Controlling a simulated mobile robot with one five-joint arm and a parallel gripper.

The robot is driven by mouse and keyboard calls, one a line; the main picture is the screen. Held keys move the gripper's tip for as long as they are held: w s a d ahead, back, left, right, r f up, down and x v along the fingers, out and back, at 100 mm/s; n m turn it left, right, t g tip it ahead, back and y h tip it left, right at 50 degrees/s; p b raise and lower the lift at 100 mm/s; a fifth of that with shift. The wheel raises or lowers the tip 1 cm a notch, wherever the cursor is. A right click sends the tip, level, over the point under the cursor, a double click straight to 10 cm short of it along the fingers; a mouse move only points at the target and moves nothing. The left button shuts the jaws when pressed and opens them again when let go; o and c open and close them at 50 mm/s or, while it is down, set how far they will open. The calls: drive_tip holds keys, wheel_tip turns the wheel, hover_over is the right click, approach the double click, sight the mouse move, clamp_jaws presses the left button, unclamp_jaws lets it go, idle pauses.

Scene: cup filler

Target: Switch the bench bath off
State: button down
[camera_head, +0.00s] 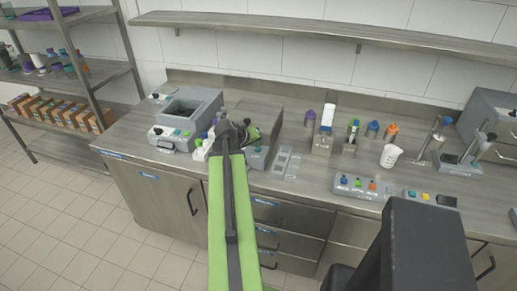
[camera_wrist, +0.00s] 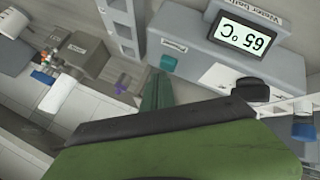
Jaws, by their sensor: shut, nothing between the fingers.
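The bench bath (camera_head: 207,101) is a grey box with an open basin at the left of the bench. Its front panel (camera_head: 171,139) has small coloured controls. In the wrist view the panel (camera_wrist: 200,52) is turned over, labelled "Water bath", and its lit display (camera_wrist: 242,39) reads 65 °C. A teal control (camera_wrist: 168,63) is at one end, a dark round part (camera_wrist: 250,91) below the display. My gripper (camera_head: 237,131) is shut and empty, just right of the bath. My green and black parts cover the wrist view's lower part; whether they touch the bath cannot be told.
Grey equipment (camera_head: 257,157) stands close beside my gripper. A blue control (camera_wrist: 302,131) shows at the wrist view's right edge. Bottles, a white beaker (camera_head: 391,155) and a button panel (camera_head: 357,187) stand further right. A long shelf (camera_head: 330,30) runs above the bench.

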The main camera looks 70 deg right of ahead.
sight(256, 150)
drive_tip(key=shift+f+b, duration=0.3)
drive_tip(key=shift+f, duration=0.1)
idle(0.3)
drive_tip(key=shift+r, duration=0.1)
drive_tip(key=shift+r+p, duration=0.6)
drive_tip(key=shift+p, duration=0.15)
wheel_tip(256, 150, up, 6)
drive_tip(key=p, duration=0.6)
